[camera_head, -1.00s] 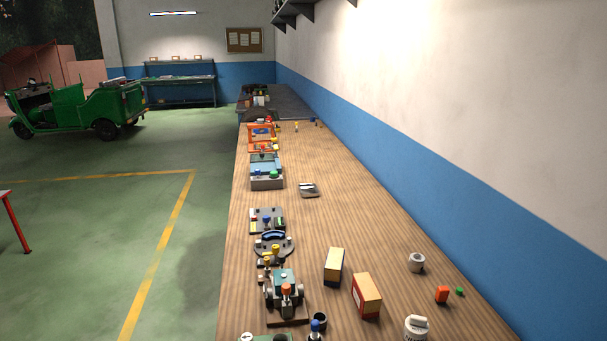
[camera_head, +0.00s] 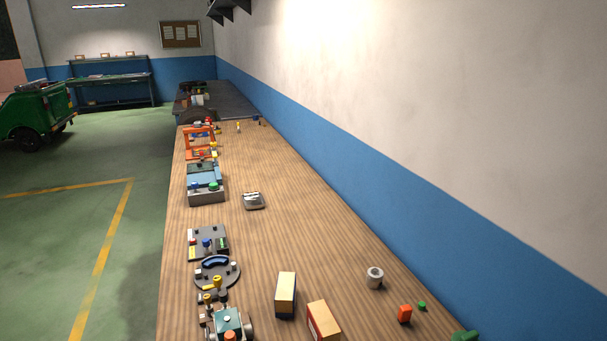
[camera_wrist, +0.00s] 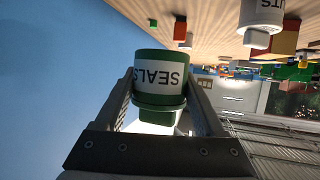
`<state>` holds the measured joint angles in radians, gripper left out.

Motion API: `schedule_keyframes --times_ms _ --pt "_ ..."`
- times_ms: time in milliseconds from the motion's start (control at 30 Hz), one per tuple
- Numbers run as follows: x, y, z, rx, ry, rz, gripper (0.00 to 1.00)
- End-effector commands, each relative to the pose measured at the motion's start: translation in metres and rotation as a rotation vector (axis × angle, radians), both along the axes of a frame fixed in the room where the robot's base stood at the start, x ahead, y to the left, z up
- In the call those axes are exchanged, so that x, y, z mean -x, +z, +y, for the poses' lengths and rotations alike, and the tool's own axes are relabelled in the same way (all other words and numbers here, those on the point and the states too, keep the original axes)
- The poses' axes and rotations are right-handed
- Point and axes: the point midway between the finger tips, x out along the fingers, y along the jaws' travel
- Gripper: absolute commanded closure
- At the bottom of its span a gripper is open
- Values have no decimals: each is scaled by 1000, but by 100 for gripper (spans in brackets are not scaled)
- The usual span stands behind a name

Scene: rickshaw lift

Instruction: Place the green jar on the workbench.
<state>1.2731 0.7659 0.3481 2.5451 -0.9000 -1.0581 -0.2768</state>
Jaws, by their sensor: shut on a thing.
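The green jar (camera_wrist: 160,62) has a white label reading SEALS, which shows upside down in the wrist view. My gripper (camera_wrist: 160,78) is shut on it, with one finger on each side. A green piece (camera_head: 465,336) at the bottom edge of the head view looks like part of this jar, mostly cut off. The wooden workbench (camera_head: 290,205) runs away from me along the wall, and its surface (camera_wrist: 140,12) shows at the top of the wrist view. I cannot tell the gap between jar and bench.
A white labelled jar (camera_wrist: 262,14), a grey-white roll (camera_head: 375,278), an orange block (camera_head: 405,314) and a small green piece (camera_head: 422,306) are on the near right. Two boxes, one (camera_head: 286,292) beside another (camera_head: 323,322), stand left of them.

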Motion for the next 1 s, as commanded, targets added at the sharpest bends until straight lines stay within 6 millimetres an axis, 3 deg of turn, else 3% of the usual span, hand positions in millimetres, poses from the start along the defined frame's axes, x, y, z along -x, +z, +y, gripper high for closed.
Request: schedule_keyframes --times_ms 367,867,1000 --pt "-1 -1 -1 2 0 -3 100" --pt "-22 -19 -10 6 0 -6 100" --pt "-50 -37 -20 2 2 -6 100"
